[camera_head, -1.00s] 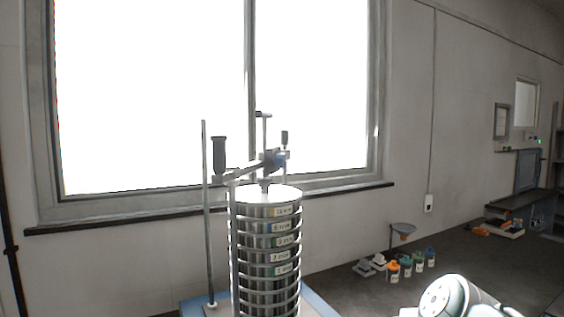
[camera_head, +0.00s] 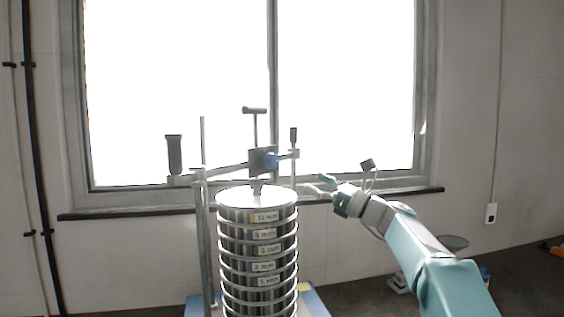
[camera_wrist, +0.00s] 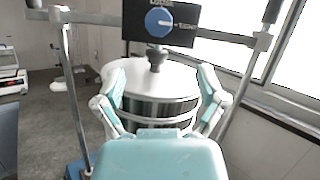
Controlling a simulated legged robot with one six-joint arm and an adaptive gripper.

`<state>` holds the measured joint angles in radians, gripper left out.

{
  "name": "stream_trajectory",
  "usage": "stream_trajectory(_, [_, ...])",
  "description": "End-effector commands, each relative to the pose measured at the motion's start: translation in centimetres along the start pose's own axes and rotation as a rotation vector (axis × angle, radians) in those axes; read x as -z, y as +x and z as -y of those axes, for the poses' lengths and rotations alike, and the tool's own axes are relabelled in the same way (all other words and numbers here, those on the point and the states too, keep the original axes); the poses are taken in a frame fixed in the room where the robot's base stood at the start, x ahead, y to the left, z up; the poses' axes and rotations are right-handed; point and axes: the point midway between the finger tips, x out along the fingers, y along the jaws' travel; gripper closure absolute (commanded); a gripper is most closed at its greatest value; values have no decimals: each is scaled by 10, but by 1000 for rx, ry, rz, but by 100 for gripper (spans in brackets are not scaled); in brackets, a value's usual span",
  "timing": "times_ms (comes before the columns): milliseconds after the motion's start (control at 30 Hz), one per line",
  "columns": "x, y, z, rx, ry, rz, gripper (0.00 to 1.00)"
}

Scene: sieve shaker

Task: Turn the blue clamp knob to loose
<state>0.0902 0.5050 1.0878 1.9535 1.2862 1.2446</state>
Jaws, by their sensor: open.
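The blue clamp knob (camera_head: 271,160) sits on a dark block on the crossbar above the sieve stack (camera_head: 258,250). In the wrist view the knob (camera_wrist: 158,22) is at the top middle, on a black plate (camera_wrist: 185,38) with partly legible white lettering; a white mark on the knob points right. My gripper (camera_head: 322,187) is right of the stack's lid in the head view, lower than the knob and apart from it. In the wrist view my gripper (camera_wrist: 160,90) has its two fingers spread, with nothing held between them, and the knob lies beyond and above the fingertips.
The crossbar (camera_head: 225,171) spans between upright rods, with a dark handle (camera_head: 174,155) at its left end and a T-handle (camera_head: 254,111) on top. A window stands behind. A funnel (camera_head: 453,242) sits low at the right, behind my arm.

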Motion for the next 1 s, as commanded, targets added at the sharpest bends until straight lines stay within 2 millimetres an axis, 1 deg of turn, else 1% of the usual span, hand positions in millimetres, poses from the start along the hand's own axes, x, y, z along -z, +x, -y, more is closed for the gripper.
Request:
stream_trajectory(167, [-1,8,2,-1,22,27,10])
stream_trajectory(267, [-1,19,3,-2,21,27,10])
stream_trajectory(500, [-4,53,7,1,21,31,10])
stream_trajectory(600, [-5,65,8,2,21,30,10])
stream_trajectory(700, [-5,79,7,2,21,30,10])
stream_trajectory(900, [-5,97,6,1,21,27,10])
stream_trajectory(1000, [-5,102,7,3,20,26,10])
